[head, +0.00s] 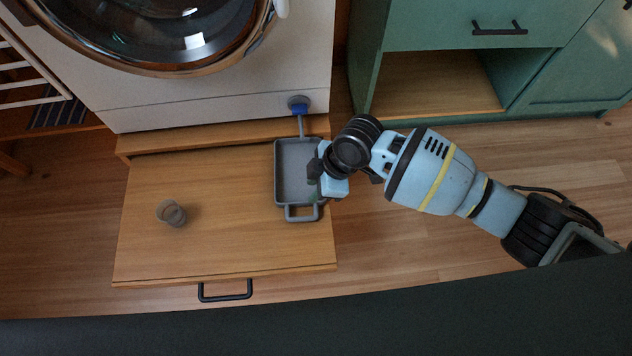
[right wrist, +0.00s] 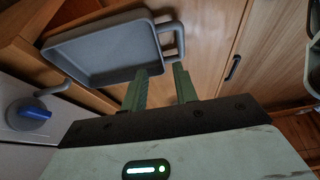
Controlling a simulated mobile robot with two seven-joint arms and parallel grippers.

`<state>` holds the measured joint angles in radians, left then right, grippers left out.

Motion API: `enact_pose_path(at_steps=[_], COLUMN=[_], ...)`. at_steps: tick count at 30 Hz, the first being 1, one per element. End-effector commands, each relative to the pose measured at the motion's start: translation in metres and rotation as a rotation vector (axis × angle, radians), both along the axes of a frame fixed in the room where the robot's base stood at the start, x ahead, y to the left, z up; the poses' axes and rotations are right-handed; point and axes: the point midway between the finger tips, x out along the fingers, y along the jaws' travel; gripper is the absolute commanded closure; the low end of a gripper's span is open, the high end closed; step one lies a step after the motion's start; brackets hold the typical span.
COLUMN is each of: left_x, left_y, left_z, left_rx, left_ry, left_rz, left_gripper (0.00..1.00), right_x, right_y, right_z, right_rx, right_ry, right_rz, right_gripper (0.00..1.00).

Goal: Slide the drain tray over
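The drain tray (head: 291,168) is a shallow grey rectangular tray with a loop handle (head: 302,213) on its near end. It lies on the right side of the pulled-out wooden drawer top, and also shows in the right wrist view (right wrist: 98,52). My right gripper (head: 315,174) is at the tray's right long side. In the right wrist view its two green fingers (right wrist: 160,72) are spread apart close to the tray's corner near the handle. I cannot tell whether they touch the wall. My left gripper is not in view.
A drain spout with a blue knob (head: 298,103) on the white washing machine (head: 220,95) reaches towards the tray's far end. A green cabinet (head: 440,28) stands right.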

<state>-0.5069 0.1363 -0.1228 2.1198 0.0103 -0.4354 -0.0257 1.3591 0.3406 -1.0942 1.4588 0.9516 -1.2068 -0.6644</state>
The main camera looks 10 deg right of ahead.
Motion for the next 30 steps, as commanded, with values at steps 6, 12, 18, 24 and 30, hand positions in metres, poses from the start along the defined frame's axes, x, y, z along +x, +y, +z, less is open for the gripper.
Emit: enact_pose_path(at_steps=[6,12,18,24,30], left_x=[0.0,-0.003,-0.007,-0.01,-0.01], left_y=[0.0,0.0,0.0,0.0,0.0], left_z=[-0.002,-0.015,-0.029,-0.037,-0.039], left_rx=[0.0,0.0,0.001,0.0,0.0], left_ry=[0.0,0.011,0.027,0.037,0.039], left_rz=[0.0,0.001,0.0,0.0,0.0], left_gripper=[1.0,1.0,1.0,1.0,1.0], right_x=[0.0,0.0,0.0,0.001,0.001], right_y=[0.002,0.011,0.022,0.029,0.03], right_z=[-0.005,-0.029,-0.055,-0.07,-0.072], right_rx=[0.001,0.001,0.001,0.002,0.001], right_ry=[0.001,0.003,0.003,0.001,-0.002], right_rz=[-0.001,-0.001,-0.002,-0.002,-0.002], right_gripper=[0.71,0.71,0.71,0.71,0.71])
